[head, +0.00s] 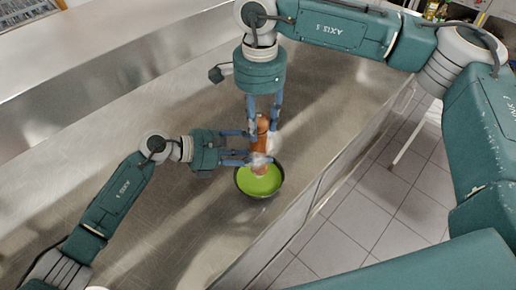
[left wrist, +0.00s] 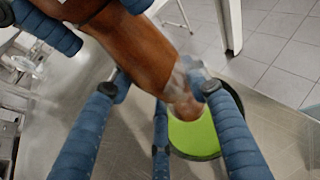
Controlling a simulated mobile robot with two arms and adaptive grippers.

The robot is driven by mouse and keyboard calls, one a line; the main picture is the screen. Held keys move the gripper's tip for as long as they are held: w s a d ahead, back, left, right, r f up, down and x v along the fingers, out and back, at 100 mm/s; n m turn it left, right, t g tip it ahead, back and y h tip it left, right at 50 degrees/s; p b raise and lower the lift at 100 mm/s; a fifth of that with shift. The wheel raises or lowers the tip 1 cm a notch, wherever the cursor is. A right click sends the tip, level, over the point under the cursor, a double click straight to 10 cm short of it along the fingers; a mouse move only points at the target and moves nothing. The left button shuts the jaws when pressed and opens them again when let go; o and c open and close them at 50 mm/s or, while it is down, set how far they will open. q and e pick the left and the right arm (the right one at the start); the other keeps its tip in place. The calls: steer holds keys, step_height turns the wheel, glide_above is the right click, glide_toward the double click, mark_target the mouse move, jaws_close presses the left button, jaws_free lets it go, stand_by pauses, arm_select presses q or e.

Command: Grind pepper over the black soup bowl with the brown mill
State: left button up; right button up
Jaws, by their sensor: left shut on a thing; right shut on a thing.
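The brown mill (head: 262,143) is held over the black soup bowl (head: 237,186), which stands on the steel counter with green soup (head: 259,181) in it. My right gripper (head: 263,128) reaches down from above and is shut on the mill's upper part. My left gripper (head: 262,160) comes in from the left and is shut around the mill's lower part. In the left wrist view the mill (left wrist: 140,48) runs slanted between my left fingers, with its pale lower end in front of the bowl (left wrist: 214,156). My right fingers (left wrist: 50,30) show at that view's upper left.
The steel counter (head: 150,115) is clear to the left of the bowl. Its front edge (head: 318,190) lies close to the bowl's right, with the tiled floor (head: 375,205) beyond. Small bottles (head: 432,12) stand far off at the top right.

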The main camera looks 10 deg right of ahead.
steer(key=m, duration=0.4)
steer(key=m, duration=0.8)
steer(key=o, duration=1)
steer(key=shift+r, duration=3.55)
